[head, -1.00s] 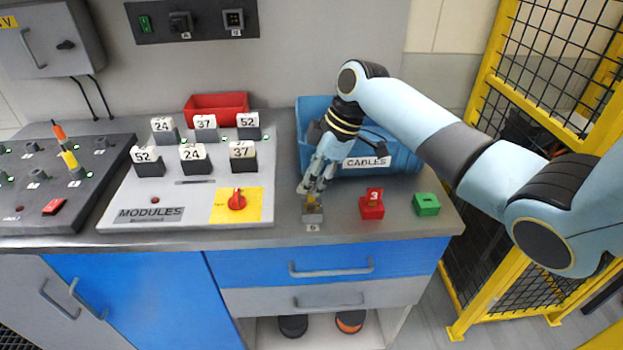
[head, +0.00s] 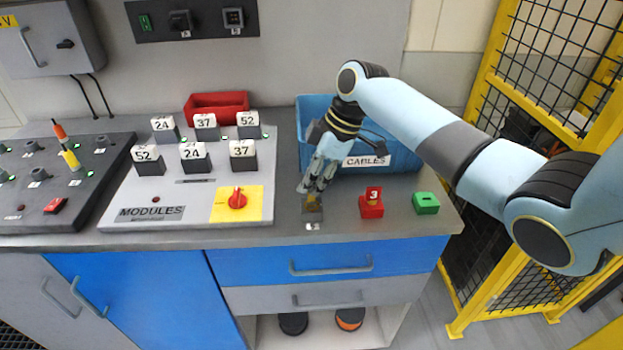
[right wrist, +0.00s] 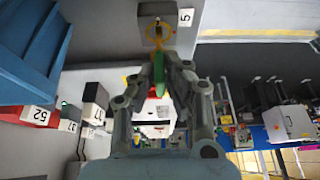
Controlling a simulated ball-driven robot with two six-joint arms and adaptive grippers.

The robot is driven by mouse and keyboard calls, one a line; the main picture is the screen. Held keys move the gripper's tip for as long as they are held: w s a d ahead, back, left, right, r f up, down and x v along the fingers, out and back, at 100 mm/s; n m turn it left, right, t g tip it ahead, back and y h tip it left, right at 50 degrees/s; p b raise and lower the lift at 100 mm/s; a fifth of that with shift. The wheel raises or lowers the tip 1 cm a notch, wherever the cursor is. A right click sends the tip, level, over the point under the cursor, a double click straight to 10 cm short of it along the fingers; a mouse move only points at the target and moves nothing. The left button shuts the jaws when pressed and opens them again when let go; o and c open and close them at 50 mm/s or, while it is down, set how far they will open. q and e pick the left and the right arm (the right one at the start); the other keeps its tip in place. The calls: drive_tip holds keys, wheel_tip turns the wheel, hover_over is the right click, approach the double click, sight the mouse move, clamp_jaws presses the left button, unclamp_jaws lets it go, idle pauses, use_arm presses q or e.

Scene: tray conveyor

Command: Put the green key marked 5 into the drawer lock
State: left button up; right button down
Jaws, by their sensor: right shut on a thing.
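My right gripper (head: 306,190) is low over a small grey block with yellow on top (head: 312,207), near the front edge of the worktop above the blue drawer (head: 335,261). In the right wrist view the fingers (right wrist: 160,62) are closed on the green key (right wrist: 159,82). Just beyond the fingertips is the grey block (right wrist: 152,12) with a yellow ring (right wrist: 160,34), beside a label marked 5 (right wrist: 185,17). I cannot tell whether the key's end is inside the block. The number on the key is hidden. My left gripper is not in view.
A red holder (head: 371,209) with a red key marked 3 and a green holder (head: 426,204) stand to the right. A blue CABLES bin (head: 405,158) is behind the gripper. The MODULES panel (head: 130,200) with numbered blocks and a red knob (head: 237,200) lies left.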

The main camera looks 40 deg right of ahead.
idle(0.3)
drive_tip(key=shift+f+b, duration=0.8)
drive_tip(key=shift+f, duration=0.9)
drive_tip(key=c, duration=1.3)
unclamp_jaws()
drive_tip(key=v, duration=1.2)
drive_tip(key=shift+f, duration=0.1)
